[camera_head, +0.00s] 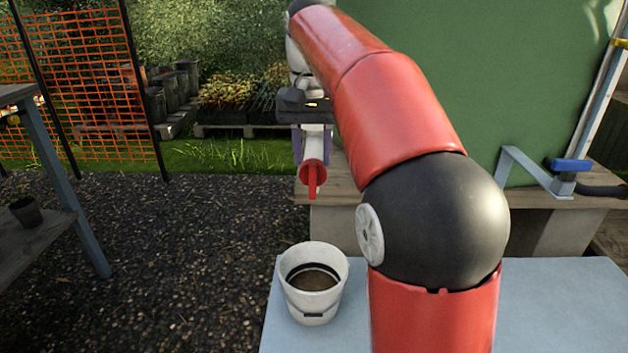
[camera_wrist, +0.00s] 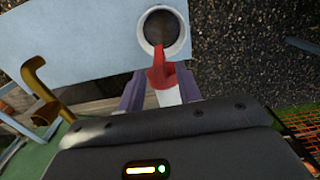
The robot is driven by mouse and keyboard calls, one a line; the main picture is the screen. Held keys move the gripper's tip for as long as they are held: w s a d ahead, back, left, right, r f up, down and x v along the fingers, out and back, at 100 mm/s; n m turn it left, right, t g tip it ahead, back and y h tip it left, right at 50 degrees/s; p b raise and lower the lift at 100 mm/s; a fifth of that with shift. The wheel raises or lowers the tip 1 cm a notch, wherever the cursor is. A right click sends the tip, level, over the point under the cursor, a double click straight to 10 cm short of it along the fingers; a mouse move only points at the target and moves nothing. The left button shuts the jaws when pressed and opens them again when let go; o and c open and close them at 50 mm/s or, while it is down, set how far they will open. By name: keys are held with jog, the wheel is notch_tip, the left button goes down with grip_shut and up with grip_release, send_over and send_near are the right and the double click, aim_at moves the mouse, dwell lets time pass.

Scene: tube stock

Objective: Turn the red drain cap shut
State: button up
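The red drain cap (camera_head: 313,178) sits at the end of a short white pipe (camera_head: 313,143), its flat grip hanging down in the head view. The cap (camera_wrist: 162,74) also shows in the wrist view, ahead of the white pipe (camera_wrist: 168,97). My gripper (camera_head: 312,160) reaches over the pipe from behind the cap. Its two grey-purple fingers (camera_wrist: 163,80) stand apart, one on each side of the pipe and cap. A gap shows at the left finger in the wrist view; contact on the right cannot be told.
A wooden bench (camera_head: 530,198) and green tank (camera_head: 470,70) are behind my arm. A brass pipe (camera_wrist: 35,85) shows left in the wrist view. Gravel lies left.

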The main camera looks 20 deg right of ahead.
aim_at(312, 198)
notch_tip(312, 198, down, 7)
jog(key=shift+r+b, duration=0.1)
jog(key=shift+b, duration=0.85)
grip_shut()
